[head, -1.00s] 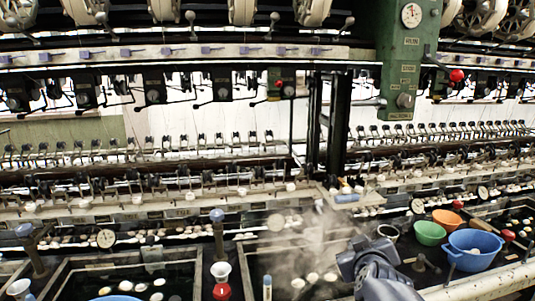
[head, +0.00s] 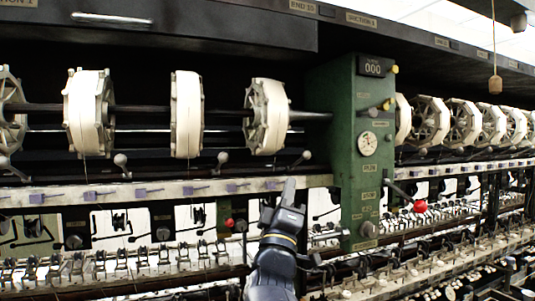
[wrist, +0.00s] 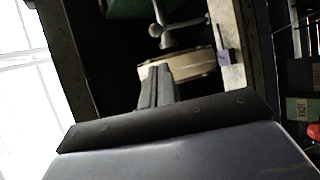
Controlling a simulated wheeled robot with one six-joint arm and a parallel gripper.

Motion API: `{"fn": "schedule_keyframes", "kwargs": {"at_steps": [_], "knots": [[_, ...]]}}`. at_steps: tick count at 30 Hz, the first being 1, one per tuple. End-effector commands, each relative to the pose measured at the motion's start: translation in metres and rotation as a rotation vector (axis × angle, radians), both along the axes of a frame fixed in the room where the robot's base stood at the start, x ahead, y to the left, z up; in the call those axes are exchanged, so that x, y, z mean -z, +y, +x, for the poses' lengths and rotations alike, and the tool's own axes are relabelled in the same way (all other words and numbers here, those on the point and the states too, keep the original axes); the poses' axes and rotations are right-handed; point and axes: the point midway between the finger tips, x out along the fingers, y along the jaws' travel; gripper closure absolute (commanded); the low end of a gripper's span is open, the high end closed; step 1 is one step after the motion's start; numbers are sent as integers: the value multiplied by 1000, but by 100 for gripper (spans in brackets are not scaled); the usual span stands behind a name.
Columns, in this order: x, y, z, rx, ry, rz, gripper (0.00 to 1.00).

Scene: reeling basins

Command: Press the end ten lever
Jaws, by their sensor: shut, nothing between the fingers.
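A sign reading END 10 (head: 302,6) is on the dark overhead beam. Below it is a white reel (head: 268,117), with a grey ball-ended lever (head: 301,159) at its lower right, left of the green housing. My gripper (head: 290,188) is raised just below this lever, its fingers shut and pointing up. In the wrist view my gripper (wrist: 156,78) is shut and empty in front of a pale reel rim (wrist: 185,70). A ball-ended lever (wrist: 156,30) shows just beyond the fingertips, apart from them. The depth gap is hard to judge.
The green housing (head: 340,130) carries a dial and a red-knobbed handle (head: 418,206) to the right of my arm. A pale rail with purple clips (head: 235,187) runs behind my gripper. More ball-ended levers (head: 222,157) stand to the left.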

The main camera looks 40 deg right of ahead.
Motion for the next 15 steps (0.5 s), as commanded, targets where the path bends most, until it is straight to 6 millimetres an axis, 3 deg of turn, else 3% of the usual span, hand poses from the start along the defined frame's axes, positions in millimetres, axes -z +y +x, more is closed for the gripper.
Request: {"fn": "schedule_keyframes", "kwargs": {"at_steps": [8,15], "knots": [[-3,-2,2,-2,2,2,100],[-30,-23,17,-2,2,2,100]]}}
